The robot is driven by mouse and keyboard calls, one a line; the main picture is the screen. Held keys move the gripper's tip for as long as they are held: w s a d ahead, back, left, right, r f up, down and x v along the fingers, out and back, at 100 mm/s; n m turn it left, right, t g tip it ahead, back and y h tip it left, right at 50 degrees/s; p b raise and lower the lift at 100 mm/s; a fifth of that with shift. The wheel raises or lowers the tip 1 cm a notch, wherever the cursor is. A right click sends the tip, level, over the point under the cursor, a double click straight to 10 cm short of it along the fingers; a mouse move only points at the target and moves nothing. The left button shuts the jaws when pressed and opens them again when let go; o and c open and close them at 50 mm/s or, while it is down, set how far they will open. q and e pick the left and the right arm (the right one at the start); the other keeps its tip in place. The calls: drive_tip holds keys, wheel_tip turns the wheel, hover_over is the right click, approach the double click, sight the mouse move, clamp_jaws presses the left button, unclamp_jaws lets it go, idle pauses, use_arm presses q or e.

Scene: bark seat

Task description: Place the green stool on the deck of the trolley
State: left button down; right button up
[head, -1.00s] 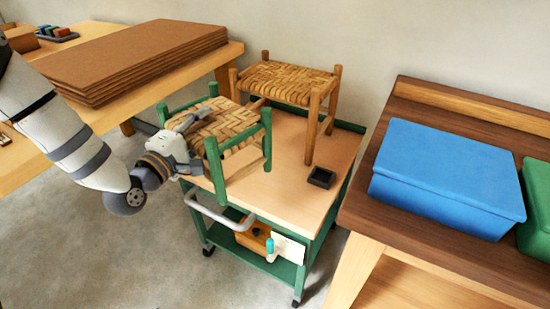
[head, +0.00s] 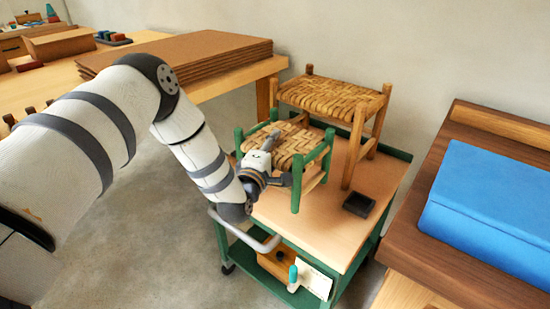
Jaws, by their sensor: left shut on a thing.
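The green stool (head: 327,150) has green legs and a woven straw seat. It stands upright over the left part of the deck of the trolley (head: 325,238), in front of a natural-wood stool. I cannot tell whether all its feet touch the deck; the far legs are partly hidden. My left gripper (head: 268,150) is shut on the green stool at the near left side of its seat, the arm reaching in from the left. The right gripper is out of view.
The natural-wood stool (head: 335,97) stands at the back of the deck. A small black tray (head: 358,204) sits at the deck's right. A bench with a blue box (head: 490,210) is at the right. A table with stacked brown boards (head: 185,62) is behind left.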

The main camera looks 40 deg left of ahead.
use_arm(q)
wheel_tip(320, 180, down, 3)
drive_tip(key=shift+r, duration=0.1)
drive_tip(key=c, duration=1.1)
unclamp_jaws()
drive_tip(key=shift+f, duration=0.2)
